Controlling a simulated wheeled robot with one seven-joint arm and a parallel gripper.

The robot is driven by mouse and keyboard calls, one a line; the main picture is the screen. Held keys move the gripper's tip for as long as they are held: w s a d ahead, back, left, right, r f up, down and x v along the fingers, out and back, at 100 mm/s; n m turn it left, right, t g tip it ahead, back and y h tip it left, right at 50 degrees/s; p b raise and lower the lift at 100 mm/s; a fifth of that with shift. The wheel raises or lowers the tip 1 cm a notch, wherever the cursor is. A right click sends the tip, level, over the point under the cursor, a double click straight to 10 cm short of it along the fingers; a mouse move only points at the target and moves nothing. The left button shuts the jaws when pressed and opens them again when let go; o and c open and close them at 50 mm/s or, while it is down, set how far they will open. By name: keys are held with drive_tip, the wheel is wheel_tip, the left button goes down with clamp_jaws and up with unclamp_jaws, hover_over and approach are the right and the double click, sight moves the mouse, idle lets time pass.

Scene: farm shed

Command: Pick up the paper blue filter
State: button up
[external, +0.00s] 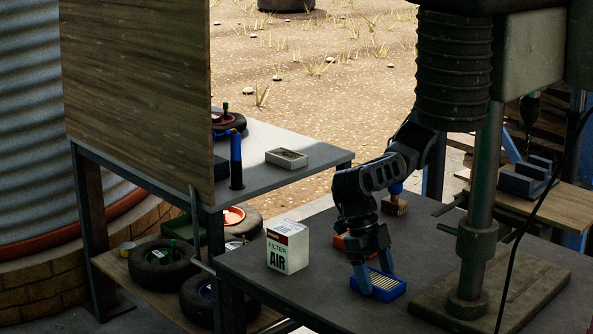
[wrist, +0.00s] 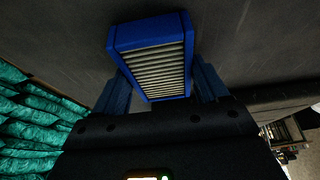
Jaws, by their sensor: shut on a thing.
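The paper blue filter (external: 384,286) is a blue rectangular frame with pale pleats. In the external view it is at the front of the dark table, below my gripper (external: 374,277). In the wrist view the filter (wrist: 152,66) sits between the two blue fingers of my gripper (wrist: 160,85), with its pleats showing. My gripper is shut on the filter. I cannot tell for sure whether the filter still touches the tabletop.
A white and red AIR filter box (external: 287,249) stands to the left on the dark table (external: 320,290). An orange item (external: 340,243) lies behind my gripper, partly hidden. A drill press (external: 478,240) stands close on the right. Bare tabletop lies between box and filter.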

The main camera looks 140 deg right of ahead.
drive_tip(key=shift+c, duration=0.8)
